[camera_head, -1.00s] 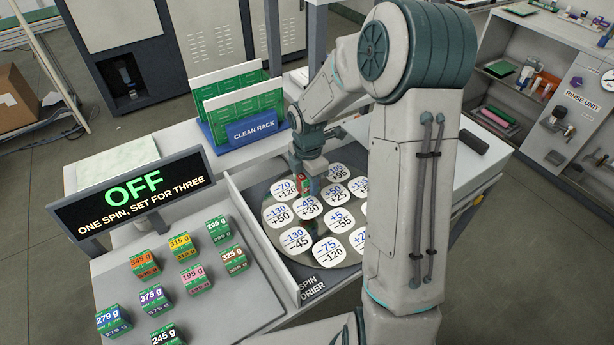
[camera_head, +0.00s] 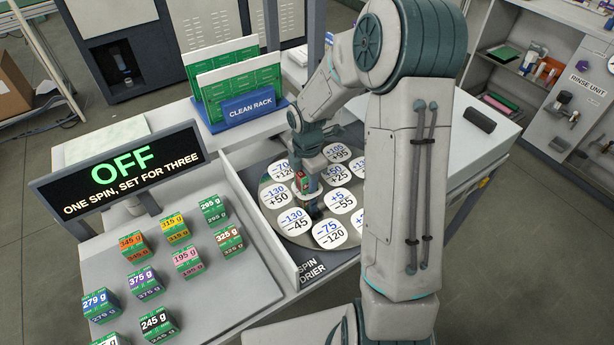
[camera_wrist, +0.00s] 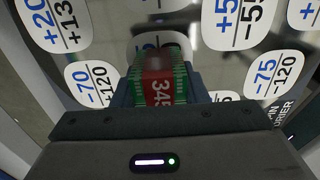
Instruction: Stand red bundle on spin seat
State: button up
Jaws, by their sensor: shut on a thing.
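My gripper (camera_head: 307,183) is over the round plate of the spin drier (camera_head: 283,220), seen from above in the head view. It is shut on the red bundle (camera_wrist: 158,88), a green block with a red label partly reading 345. In the head view a small part of the bundle (camera_head: 302,182) shows by the fingers. Round white seats with paired numbers cover the plate, such as -130/-45 (camera_head: 294,220), -75/-120 (camera_head: 329,234) and +5/-55 (camera_head: 342,202). The seat below the gripper is mostly hidden. I cannot tell whether the bundle touches it.
Several labelled green bundles, such as 325 g (camera_head: 230,241) and 195 g (camera_head: 187,261), stand on the grey board at left. The sign (camera_head: 120,183) reads OFF, ONE SPIN, SET FOR THREE. The clean rack (camera_head: 248,108) with green boards stands behind. My arm hides the plate's right side.

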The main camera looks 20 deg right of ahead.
jog(key=shift+f, duration=0.35)
jog(key=o, duration=1.2)
notch_tip(320, 180, up, 10)
jog(key=p, duration=0.8)
